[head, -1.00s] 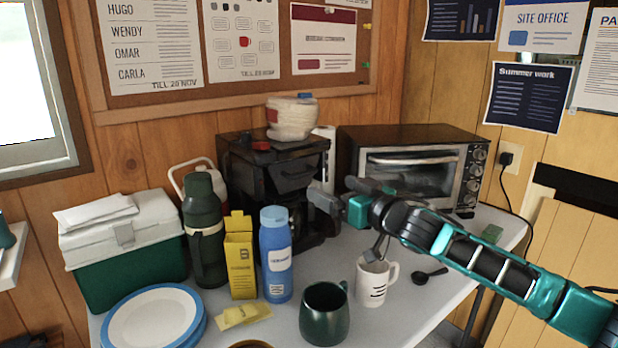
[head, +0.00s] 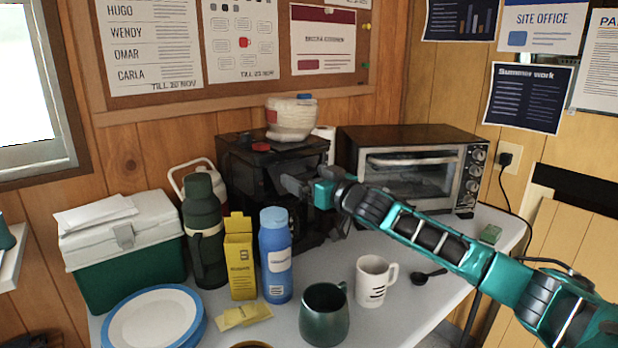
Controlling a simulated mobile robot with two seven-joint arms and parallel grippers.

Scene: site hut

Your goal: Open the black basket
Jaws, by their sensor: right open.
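The black coffee maker (head: 235,165) stands on the table against the back wall. Its black basket, at the front of the machine's upper half, is largely hidden behind my right gripper (head: 290,186). I cannot tell whether the basket is closed or slightly swung out. My right gripper is open, with its fingers at the front of the machine where the basket is. I cannot tell whether they touch it. My left gripper is not in view.
A white mug (head: 372,284), a dark green mug (head: 324,318), a blue bottle (head: 275,262) and a yellow box (head: 239,262) stand in front of the machine. A toaster oven (head: 420,165) is to its right. A tub (head: 291,118) sits on top of the machine.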

